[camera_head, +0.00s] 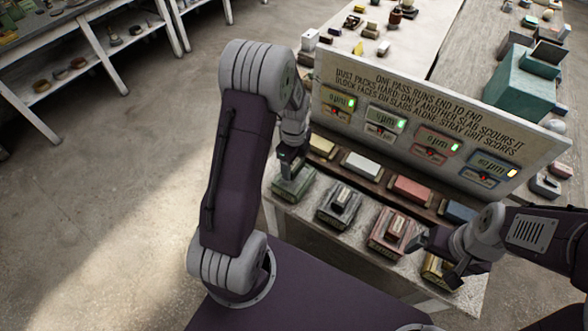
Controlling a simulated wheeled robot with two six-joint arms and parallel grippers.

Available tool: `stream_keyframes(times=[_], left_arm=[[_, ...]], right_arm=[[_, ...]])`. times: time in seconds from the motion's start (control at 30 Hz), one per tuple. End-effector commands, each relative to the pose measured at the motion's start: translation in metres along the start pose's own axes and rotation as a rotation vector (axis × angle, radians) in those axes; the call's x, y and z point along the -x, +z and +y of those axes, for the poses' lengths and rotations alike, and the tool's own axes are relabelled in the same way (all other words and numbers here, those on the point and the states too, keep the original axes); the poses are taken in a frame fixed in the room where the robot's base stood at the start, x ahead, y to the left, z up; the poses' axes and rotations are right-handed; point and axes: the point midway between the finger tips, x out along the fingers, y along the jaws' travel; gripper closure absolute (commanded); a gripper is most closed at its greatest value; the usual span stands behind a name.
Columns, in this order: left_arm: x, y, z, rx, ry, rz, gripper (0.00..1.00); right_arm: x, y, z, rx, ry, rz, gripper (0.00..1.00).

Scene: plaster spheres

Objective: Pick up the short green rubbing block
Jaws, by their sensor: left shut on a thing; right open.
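A green slab-like piece (293,184) lies at the left end of the bench's front row. My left gripper (290,160) points down over it and is shut on a small green block, mostly hidden by the fingers. I cannot tell whether that block still touches the piece below. My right gripper (437,260) is open and empty, above the right end of the front row, near a yellowish piece (432,272).
A grey stacked piece (340,205) and a reddish one (391,232) continue the front row. Behind lie yellow (322,146), white (361,165), red (411,189) and blue (458,211) blocks. A lettered panel (440,110) with lit displays stands behind them.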

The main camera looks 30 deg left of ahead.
Motion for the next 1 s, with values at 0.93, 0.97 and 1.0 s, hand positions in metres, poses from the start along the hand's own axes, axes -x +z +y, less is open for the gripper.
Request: stream_keyframes(times=[0.93,0.97,1.0], left_arm=[[0.081,-0.116,-0.016,0.001,-0.001,0.0,0.85],[0.081,-0.116,-0.016,0.001,-0.001,0.0,0.35],[0.081,-0.116,-0.016,0.0,-0.001,0.0,0.46]], right_arm=[[-0.013,0.001,0.0,0.0,0.0,0.0,0.07],[-0.013,0.001,0.0,0.0,0.0,0.0,0.07],[-0.013,0.001,0.0,0.0,0.0,0.0,0.07]])
